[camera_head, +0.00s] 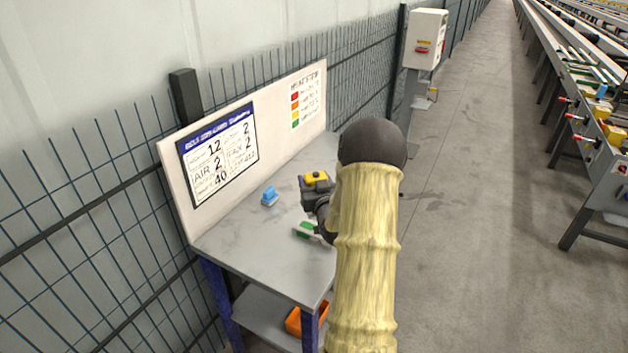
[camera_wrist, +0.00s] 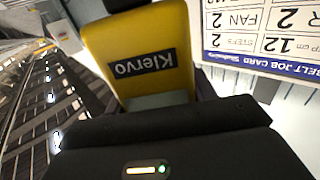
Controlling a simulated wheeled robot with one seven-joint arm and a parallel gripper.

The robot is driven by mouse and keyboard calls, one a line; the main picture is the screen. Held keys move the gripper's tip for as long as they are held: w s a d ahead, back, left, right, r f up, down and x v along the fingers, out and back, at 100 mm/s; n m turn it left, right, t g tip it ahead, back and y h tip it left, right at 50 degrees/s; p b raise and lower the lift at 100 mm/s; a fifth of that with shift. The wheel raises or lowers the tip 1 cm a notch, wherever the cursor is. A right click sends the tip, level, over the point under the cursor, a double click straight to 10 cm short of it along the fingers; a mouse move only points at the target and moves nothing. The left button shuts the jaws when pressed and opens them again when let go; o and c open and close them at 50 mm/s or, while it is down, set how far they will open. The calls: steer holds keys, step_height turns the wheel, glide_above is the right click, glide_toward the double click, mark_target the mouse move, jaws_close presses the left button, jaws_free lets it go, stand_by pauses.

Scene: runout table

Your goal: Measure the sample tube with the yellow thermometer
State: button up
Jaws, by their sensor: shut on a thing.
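A yellow device (camera_wrist: 135,75) with a dark "Klervo" label, which I take for the yellow thermometer, fills the upper middle of the wrist view. My gripper (camera_wrist: 160,125) is shut on it. In the head view its yellow top (camera_head: 316,176) shows at my dark gripper (camera_head: 313,194), held above the grey table (camera_head: 270,255). A small blue object (camera_head: 269,196) stands on the table left of my gripper. A green and white object (camera_head: 306,230) lies below my gripper in the picture. I cannot make out a sample tube for certain.
A white back panel with a job card (camera_head: 218,155) and a coloured chart (camera_head: 309,100) stands behind the table. An orange bin (camera_head: 293,321) sits on the lower shelf. The table's front left is clear. A wire fence (camera_head: 80,230) runs along the wall.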

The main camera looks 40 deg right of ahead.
steer(key=shift+f+b, duration=1)
steer(key=shift+f, duration=1.6)
steer(key=shift+f+b, duration=0.5)
steer(key=shift+s+f+b, duration=0.15)
steer(key=shift+f+b, duration=0.2)
stand_by(1.3)
steer(key=shift+r, duration=0.15)
steer(key=shift+r+p, duration=1.65)
steer(key=shift+r, duration=2)
